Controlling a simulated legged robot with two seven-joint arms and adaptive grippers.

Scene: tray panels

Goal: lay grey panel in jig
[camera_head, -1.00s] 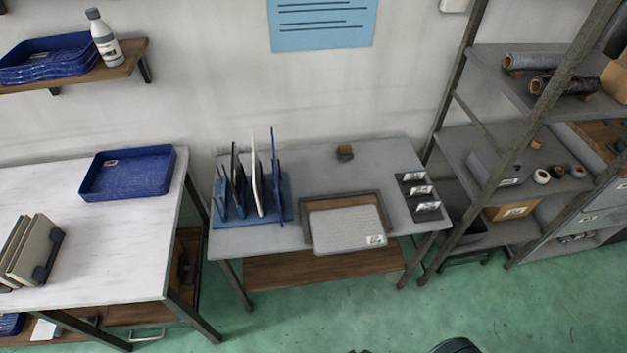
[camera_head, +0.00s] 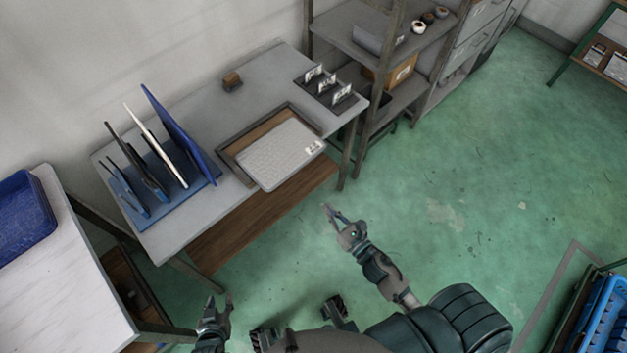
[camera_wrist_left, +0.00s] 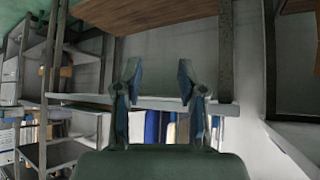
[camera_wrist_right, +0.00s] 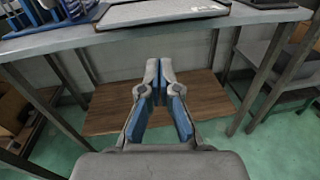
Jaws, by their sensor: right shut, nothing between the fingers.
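The grey panel (camera_head: 278,157), light and patterned with a white label at one corner, lies on the jig (camera_head: 229,152), a dark-rimmed frame with a brown floor. The panel is offset toward the table's front; brown floor shows along its back and left sides. Whether it lies flat or on the front rim, I cannot tell. My right gripper (camera_head: 331,212) is shut and empty in front of the table; its fingertips (camera_wrist_right: 160,68) meet in the right wrist view. My left gripper (camera_head: 219,303) is lower left, away from the panel; its fingers (camera_wrist_left: 158,80) are apart and empty.
A blue rack (camera_head: 180,205) with several upright panels stands left of the jig. A small brown block (camera_head: 232,82) and a dark label holder (camera_head: 345,98) are on the grey table. A white table (camera_head: 65,275) is at left, shelving at right. Green floor is open at right.

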